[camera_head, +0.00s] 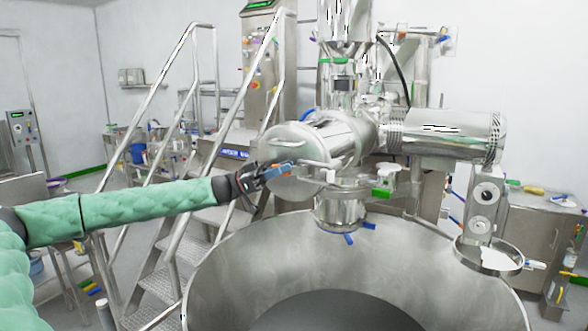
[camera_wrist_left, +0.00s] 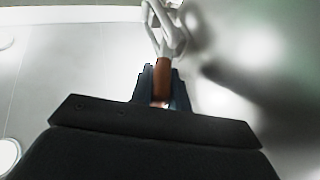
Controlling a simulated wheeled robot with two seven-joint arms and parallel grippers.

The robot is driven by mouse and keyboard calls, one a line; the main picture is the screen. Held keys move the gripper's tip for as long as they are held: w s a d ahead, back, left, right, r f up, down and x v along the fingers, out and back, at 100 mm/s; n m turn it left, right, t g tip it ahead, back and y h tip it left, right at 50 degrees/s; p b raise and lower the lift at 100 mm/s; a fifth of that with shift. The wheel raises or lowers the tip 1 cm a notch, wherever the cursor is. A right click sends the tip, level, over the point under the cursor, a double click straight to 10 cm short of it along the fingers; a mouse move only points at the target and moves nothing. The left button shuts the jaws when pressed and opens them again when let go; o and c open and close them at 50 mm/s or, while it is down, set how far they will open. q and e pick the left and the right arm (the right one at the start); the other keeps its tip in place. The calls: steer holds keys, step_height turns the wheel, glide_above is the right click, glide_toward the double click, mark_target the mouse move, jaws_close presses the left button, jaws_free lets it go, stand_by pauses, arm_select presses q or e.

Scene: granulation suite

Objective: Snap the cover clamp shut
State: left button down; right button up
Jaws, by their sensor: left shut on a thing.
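The cover clamp (camera_wrist_left: 166,28) shows in the left wrist view as a pale metal loop with a brown-orange lever end. My left gripper (camera_head: 280,171) reaches in from the left at the lower edge of the round steel cover (camera_head: 287,146) of the mill. In the left wrist view the dark fingers (camera_wrist_left: 161,95) are shut on the brown-orange lever. In the head view the clamp is mostly hidden by the gripper, so I cannot tell how far it is closed. My right gripper is in neither view.
A large open steel bowl (camera_head: 225,262) stands below the mill. Steel stairs with handrails (camera_head: 185,170) rise behind my left arm. A horizontal motor (camera_head: 450,135) extends right of the housing. A small round pan (camera_head: 490,258) sits at the bowl's right.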

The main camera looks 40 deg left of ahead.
arm_select(q)
steer(key=shift+w+g, duration=0.1)
steer(key=shift+g, duration=0.2)
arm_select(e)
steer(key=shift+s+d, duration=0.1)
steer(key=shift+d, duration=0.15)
arm_select(q)
steer(key=c, duration=1.4)
jaws_free()
steer(key=shift+o, duration=0.2)
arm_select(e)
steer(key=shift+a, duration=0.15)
